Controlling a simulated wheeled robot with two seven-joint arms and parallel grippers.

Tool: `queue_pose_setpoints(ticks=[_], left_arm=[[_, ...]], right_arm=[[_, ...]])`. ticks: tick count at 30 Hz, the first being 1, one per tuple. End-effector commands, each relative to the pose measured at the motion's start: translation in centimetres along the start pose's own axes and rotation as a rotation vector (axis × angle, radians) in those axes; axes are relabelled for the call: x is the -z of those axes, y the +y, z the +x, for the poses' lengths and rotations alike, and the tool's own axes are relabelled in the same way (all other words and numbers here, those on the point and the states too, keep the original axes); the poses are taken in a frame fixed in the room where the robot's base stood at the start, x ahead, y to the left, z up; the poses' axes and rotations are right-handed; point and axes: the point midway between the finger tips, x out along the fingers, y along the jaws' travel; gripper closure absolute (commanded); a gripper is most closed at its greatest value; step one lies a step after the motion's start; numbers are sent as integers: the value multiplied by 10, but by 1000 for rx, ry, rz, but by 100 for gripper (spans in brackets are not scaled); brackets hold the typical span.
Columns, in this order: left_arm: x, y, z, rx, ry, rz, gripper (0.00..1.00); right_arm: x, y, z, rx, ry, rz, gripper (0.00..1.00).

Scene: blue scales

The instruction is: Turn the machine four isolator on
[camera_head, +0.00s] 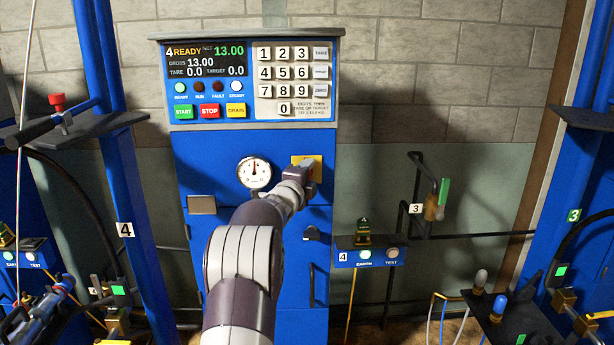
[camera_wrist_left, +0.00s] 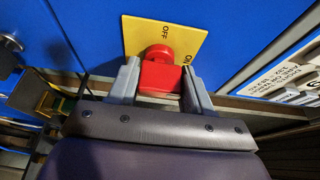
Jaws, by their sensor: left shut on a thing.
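The machine four isolator is a red handle (camera_wrist_left: 160,76) on a yellow plate (camera_wrist_left: 190,40) marked OFF and ON. In the wrist view my left gripper (camera_wrist_left: 161,68) has a grey finger on each side of the red handle and is shut on it. In the head view the yellow plate (camera_head: 307,159) is on the blue machine front, right of the round dial, and my left gripper (camera_head: 304,175) covers most of the isolator. I cannot tell from the handle which mark it points to. My right gripper is not in view.
A round dial (camera_head: 254,173) is left of the isolator. A small box (camera_head: 369,257) marked 4, with EARTH and TEST lamps, stands right. Blue posts (camera_head: 135,200) flank the machine.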

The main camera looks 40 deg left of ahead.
Motion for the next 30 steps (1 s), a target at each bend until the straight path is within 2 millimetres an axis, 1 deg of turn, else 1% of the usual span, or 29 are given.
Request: queue_pose_setpoints(ticks=[3, 4, 5, 6, 14, 17, 20, 27, 30], left_arm=[[0, 2, 0, -3, 1, 1, 81], [0, 2, 0, -3, 1, 1, 44], [0, 2, 0, -3, 1, 1, 34], [0, 2, 0, -3, 1, 1, 30], [0, 1, 0, -1, 0, 0, 30], [0, 1, -6, 0, 0, 0, 30], [0, 3, -21, -1, -1, -1, 30], [0, 3, -78, 0, -2, 0, 30], [0, 2, -97, -1, -1, 1, 30]], right_arm=[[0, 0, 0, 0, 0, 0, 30], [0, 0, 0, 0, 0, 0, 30], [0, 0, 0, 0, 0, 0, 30], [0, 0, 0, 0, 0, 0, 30], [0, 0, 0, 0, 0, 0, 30], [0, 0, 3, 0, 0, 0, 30], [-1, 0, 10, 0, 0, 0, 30], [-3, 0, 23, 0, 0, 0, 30], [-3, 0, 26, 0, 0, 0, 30]])
